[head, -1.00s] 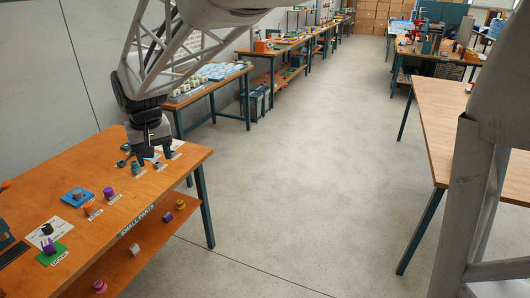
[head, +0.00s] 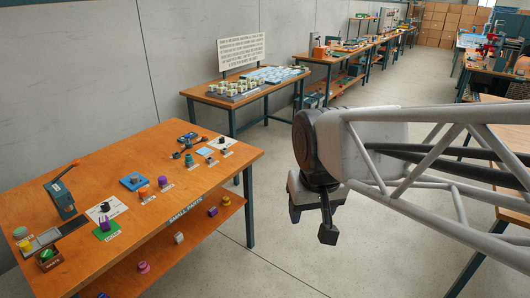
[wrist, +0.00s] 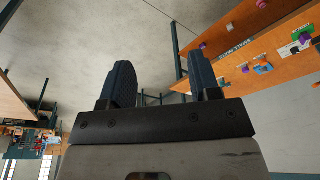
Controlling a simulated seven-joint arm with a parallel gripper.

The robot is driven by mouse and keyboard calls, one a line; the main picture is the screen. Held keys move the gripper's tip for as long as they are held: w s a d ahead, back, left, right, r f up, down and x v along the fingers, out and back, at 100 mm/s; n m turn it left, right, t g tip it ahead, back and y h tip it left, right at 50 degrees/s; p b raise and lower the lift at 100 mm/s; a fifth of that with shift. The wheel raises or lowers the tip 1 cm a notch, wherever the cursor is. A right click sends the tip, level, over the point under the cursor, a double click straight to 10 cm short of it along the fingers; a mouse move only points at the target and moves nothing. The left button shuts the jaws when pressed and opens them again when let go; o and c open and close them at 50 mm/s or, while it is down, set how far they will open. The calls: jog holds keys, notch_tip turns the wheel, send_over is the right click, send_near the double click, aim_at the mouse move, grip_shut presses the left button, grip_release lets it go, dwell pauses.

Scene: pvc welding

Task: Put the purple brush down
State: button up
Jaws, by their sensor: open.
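My gripper (head: 311,222) is open and empty, held over the floor to the right of the orange bench (head: 150,225). In the wrist view its two fingers (wrist: 160,78) stand apart with nothing between them. No purple thing is clearly a brush at this size. Another purple piece (head: 104,224) is on a green card at the left. A purple piece (head: 212,211) also lies on the lower shelf. My gripper is apart from all of them.
Small parts, cards and a blue block (head: 133,181) stand on the bench. A lever tool (head: 62,198) is at its left. Another bench (head: 245,92) with white pieces stands behind. The floor (head: 265,180) between bench and arm is clear.

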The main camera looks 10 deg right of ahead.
jog(key=s+d+f, duration=0.2)
jog(key=s, duration=0.4)
jog(key=shift+d, duration=0.15)
jog(key=shift+o, duration=0.3)
jog(key=shift+f, duration=0.1)
dwell(0.8)
jog(key=shift+o, duration=1.1)
